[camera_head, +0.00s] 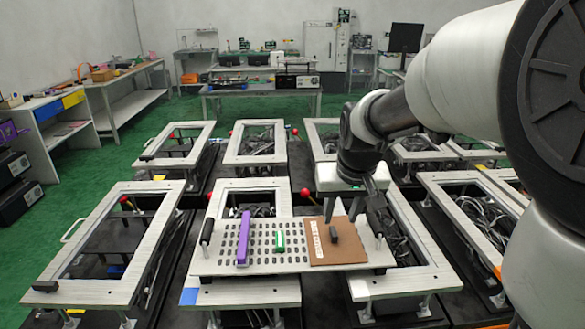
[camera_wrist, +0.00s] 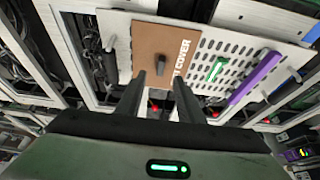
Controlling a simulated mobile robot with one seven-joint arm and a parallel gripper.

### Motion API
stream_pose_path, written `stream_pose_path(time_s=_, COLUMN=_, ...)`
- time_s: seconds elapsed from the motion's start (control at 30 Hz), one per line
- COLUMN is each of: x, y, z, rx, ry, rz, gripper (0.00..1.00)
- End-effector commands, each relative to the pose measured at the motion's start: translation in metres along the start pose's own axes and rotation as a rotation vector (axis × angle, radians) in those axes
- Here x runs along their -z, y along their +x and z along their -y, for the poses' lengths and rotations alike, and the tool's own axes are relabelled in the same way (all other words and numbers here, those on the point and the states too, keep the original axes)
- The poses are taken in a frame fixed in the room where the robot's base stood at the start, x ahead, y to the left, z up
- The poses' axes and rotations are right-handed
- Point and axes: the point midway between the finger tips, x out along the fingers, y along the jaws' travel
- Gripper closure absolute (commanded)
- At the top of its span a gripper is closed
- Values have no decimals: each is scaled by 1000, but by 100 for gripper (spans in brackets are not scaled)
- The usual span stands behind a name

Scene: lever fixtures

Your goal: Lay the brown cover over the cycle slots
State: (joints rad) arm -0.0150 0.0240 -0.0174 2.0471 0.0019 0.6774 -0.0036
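The brown cover (camera_head: 350,252) lies flat on the right end of a pale panel (camera_head: 215,262). It has a dark knob (camera_head: 334,233) and a pale label along its left edge, and shows in the wrist view (camera_wrist: 150,40). My gripper (camera_head: 343,208) is above the cover's far edge. In the wrist view its two fingers (camera_wrist: 161,77) are apart and empty, with the knob (camera_wrist: 163,63) showing between and ahead of their tips. I cannot tell the exact height.
A purple bar (camera_head: 243,238) and a green piece (camera_head: 280,242) stand on the panel among the slots. Black handles (camera_head: 207,232) rise at the panel's ends. Framed fixtures with red-ball levers (camera_head: 305,192) surround it. Green floor lies open at left.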

Motion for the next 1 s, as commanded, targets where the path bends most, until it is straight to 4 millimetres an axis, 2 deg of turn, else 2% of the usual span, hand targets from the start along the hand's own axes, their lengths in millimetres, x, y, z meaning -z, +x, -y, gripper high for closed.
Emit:
stream_pose_path(time_s=0.03, x=-2, y=11, z=0, rx=0, ry=0, rz=5, gripper=66)
stream_pose_path(time_s=0.1, x=-1, y=20, z=0, rx=0, ry=0, rz=3, gripper=66)
stream_pose_path(time_s=0.33, x=0, y=35, z=0, rx=0, ry=0, rz=2, gripper=66)
stream_pose_path(time_s=0.63, x=4, y=76, z=1, rx=0, ry=0, rz=3, gripper=66)
stream_pose_path(time_s=0.93, x=5, y=80, z=1, rx=0, ry=0, rz=0, gripper=66)
stream_pose_path(time_s=1.0, x=5, y=80, z=1, rx=0, ry=0, rz=0, gripper=76)
